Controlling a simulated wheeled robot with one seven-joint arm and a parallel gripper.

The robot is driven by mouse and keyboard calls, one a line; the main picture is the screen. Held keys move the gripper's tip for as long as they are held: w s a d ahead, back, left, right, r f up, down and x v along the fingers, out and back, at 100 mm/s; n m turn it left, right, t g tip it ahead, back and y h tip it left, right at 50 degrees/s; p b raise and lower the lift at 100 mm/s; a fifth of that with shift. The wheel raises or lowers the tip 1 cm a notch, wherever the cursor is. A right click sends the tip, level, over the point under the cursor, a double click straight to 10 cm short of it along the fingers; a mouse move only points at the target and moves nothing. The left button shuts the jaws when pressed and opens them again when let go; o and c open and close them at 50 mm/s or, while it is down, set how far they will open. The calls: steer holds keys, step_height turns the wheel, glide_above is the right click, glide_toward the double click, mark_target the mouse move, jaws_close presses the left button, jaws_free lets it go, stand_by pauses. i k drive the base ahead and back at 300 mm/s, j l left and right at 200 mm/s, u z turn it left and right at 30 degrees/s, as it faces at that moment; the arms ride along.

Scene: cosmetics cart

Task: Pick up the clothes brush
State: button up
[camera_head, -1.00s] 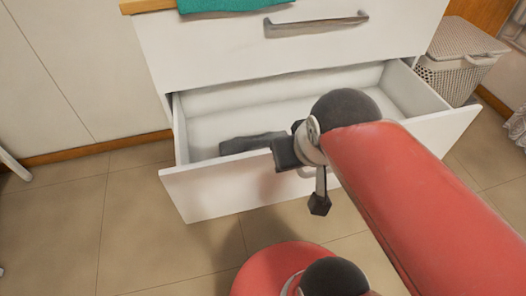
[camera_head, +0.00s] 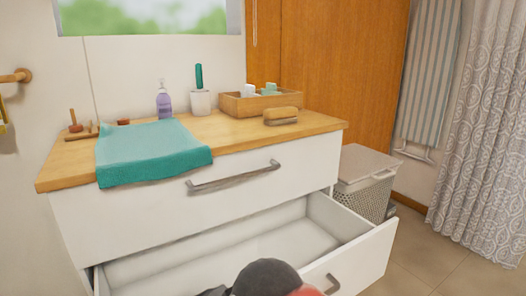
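The clothes brush (camera_head: 281,115), with a tan wooden back and a paler bristle side, lies on the wooden counter near its right front edge, just in front of a wooden tray. My arm's dark round joint and a bit of red link show at the bottom middle, over the open lower drawer. Only a small dark piece of my gripper (camera_head: 213,291) shows at the bottom edge. Its fingers are cut off by the frame, so I cannot see whether they are open. It is well below the brush and apart from it.
The wooden tray (camera_head: 252,103) holds small items. A white cup (camera_head: 201,102), purple bottle (camera_head: 164,104) and teal towel (camera_head: 150,153) are on the counter. The lower drawer (camera_head: 361,262) stands open. A wicker basket (camera_head: 364,185) stands at the right.

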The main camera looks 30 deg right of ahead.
mark_target(272, 117)
steer(key=i+l+z, duration=0.1)
steer(key=l+z, duration=0.3)
steer(key=i+l+z, duration=0.1)
steer(key=l+z, duration=0.15)
steer(key=z, duration=0.2)
steer(key=i+l+z, duration=0.15)
steer(key=l+z, duration=0.25)
steer(key=i+l+z, duration=0.1)
steer(key=z, duration=0.35)
steer(key=i+l+z, duration=0.1)
steer(key=i+z, duration=0.45)
steer(key=z, duration=0.25)
steer(key=i+l, duration=0.1)
steer(key=i, duration=0.3)
steer(key=i+l, duration=0.1)
steer(key=i, duration=0.25)
steer(key=i+u, duration=0.2)
steer(key=u, duration=0.25)
steer(key=i+u, duration=0.15)
steer(key=u, duration=0.3)
steer(key=i+l+u, duration=0.1)
steer(key=u, duration=0.4)
steer(key=i, duration=0.05)
